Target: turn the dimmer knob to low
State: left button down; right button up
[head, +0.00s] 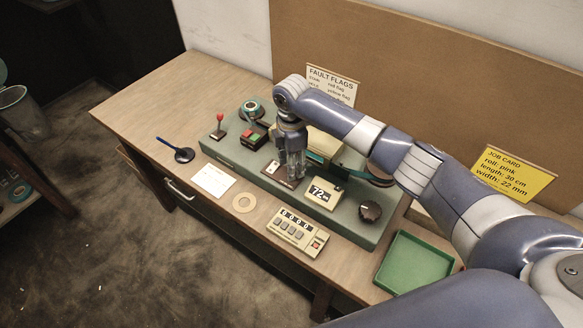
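My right gripper (291,172) comes in from the right and points down over the green machine base (333,216). Its fingertips are at or just above a small brown plate (271,176) with a pale square on it, and they hide part of it. The fingers look close together, but I cannot tell whether they are shut or touch anything. A dark round knob (370,211) stands at the right of the base, apart from the gripper. No label shows which control is the dimmer. My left gripper is out of view.
A display reading 72 (322,194) stands beside the gripper. A red-topped lever (219,121) and red and green buttons (253,136) are left of it. The table's left end is clear.

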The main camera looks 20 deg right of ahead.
notch_tip(320, 180, up, 10)
jog(key=shift+f, duration=0.25)
dwell(0.5)
